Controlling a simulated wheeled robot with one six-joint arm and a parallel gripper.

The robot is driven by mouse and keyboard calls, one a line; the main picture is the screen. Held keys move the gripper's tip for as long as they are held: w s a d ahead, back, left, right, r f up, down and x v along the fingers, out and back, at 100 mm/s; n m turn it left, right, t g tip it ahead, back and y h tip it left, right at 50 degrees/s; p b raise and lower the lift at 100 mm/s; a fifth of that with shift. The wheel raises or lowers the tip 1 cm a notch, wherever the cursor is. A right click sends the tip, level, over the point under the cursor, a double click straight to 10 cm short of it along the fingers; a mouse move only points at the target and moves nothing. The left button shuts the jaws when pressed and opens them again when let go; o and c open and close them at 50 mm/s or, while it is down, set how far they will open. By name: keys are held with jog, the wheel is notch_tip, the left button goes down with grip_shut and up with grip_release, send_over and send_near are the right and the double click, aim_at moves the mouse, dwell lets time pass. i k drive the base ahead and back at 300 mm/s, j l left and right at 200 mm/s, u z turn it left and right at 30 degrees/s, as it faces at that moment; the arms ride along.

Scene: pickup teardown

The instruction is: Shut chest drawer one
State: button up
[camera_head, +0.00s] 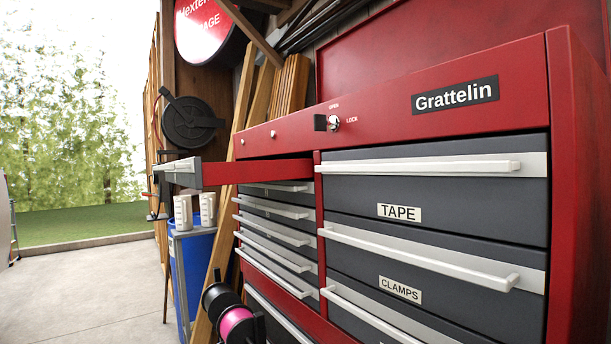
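A red tool chest (400,112) labelled Grattelin fills the right side of the view. Its top left drawer (270,171) is pulled far out to the left; its red side wall shows, and its front with a pale handle (178,166) is at the far end. No number is readable on it. The other drawers that show, including the TAPE drawer (360,194) and the CLAMPS drawer (365,268), look shut. My gripper is not in view.
Below and beyond the open drawer stand a blue bin (190,265) and white containers (183,213). Spools (236,325) sit low in front of the chest. A black reel (188,122) hangs behind. Concrete floor (90,285) at left is clear.

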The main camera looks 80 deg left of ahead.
aim_at(191, 173)
jog(key=u, duration=2.95)
